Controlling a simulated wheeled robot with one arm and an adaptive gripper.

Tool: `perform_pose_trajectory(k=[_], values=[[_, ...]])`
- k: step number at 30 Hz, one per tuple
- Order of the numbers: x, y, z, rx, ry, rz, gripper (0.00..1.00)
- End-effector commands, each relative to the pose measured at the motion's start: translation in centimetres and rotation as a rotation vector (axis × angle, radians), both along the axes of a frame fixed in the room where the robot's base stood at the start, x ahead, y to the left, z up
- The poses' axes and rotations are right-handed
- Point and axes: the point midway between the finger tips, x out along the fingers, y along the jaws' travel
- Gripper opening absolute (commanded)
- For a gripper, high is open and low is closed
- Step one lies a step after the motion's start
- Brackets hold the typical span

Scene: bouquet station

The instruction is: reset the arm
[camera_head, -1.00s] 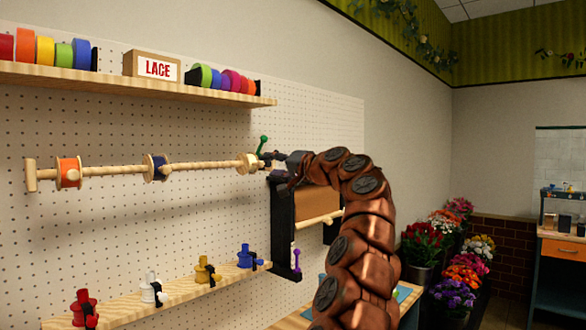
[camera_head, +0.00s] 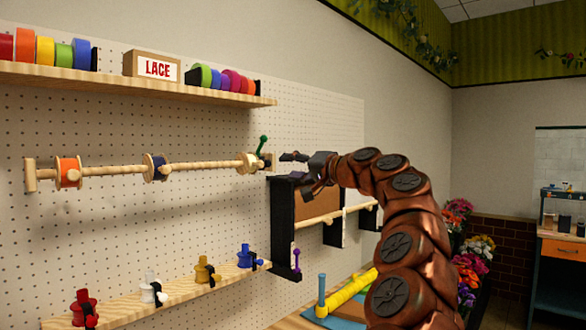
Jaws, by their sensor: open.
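My gripper (camera_head: 300,170) is at the end of my brown segmented arm, right of the wall rod's right end. Its dark fingers are spread and hold nothing. The wooden rod (camera_head: 115,170) on the pegboard carries an orange spool (camera_head: 68,172), a dark blue spool (camera_head: 155,167) and a pale spool (camera_head: 247,163) near its right end. A green-knobbed lever (camera_head: 263,141) stands upright beside the pale spool. My gripper is apart from the rod and the lever.
A black-sided paper holder (camera_head: 286,235) with a purple-knobbed lever hangs just below my gripper. A lower shelf (camera_head: 180,300) holds several coloured spools. An upper shelf (camera_head: 120,83) holds ribbons and a lace box (camera_head: 152,66). A yellow roll (camera_head: 350,288) lies on a blue mat. Flowers stand behind my arm.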

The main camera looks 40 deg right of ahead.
Motion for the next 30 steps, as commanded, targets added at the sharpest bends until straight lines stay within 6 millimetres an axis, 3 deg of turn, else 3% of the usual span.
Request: perform_pose_trajectory(k=[21, 23, 26, 30], values=[[0.1, 0.5, -0.1, -0.002, 0.006, 0.01, 0.48], [0.5, 1.6, -0.3, -0.005, 0.018, 0.03, 0.48], [1.7, 5.3, -1.2, -0.02, 0.062, 0.095, 0.48], [3.1, 12.9, -3.2, -0.062, 0.156, 0.222, 0.48]])
